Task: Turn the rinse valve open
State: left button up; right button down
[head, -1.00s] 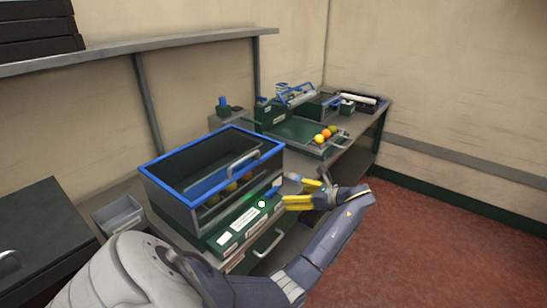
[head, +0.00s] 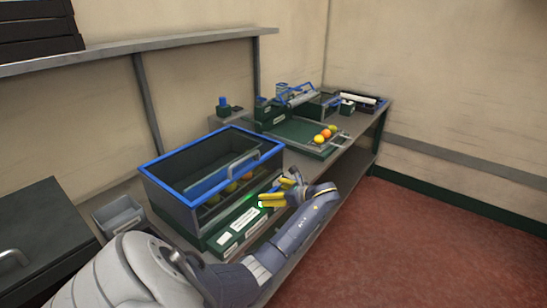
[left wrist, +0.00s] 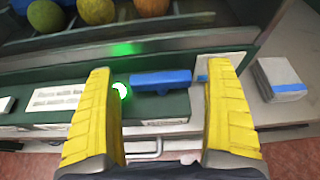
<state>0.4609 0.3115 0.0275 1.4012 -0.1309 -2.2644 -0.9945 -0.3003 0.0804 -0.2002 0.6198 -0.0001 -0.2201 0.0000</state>
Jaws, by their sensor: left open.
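The rinse valve appears to be the blue bar-shaped handle (left wrist: 160,80) on the green front panel, beside a lit green lamp (left wrist: 121,90), in the left wrist view. The bar lies roughly level across the picture. My left gripper (head: 272,192) is open at the front of the blue-rimmed wash tank (head: 165,190). In the left wrist view its yellow fingers (left wrist: 160,68) stand on either side of the handle with gaps, and nothing is held. In the head view the gripper largely hides the handle. My right gripper is not in view.
Several fruits (left wrist: 97,10) lie inside the tank behind the panel. White labels (left wrist: 58,97) are left of the lamp, and a grey-white block (left wrist: 280,78) is at the right. A green tray (head: 296,131) with fruit stands farther along the bench. A grey bin (head: 118,217) is left of the tank.

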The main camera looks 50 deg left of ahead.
pick_arm(q)
jog(key=shift+c, duration=0.5)
jog(key=c, duration=1.1)
jog(key=shift+w+n+g+h, duration=0.15)
jog(key=shift+n+g+h, duration=0.45)
jog(key=shift+n+g, duration=0.75)
jog(key=shift+a+n+g+h, duration=0.1)
jog(key=shift+n+g+h, duration=0.8)
jog(key=shift+n+g, duration=0.75)
jog(key=shift+g, duration=0.2)
jog(key=o, duration=1.2)
jog(key=v, duration=1.2)
jog(key=shift+a+r, duration=0.15)
jog(key=shift+r, duration=0.05)
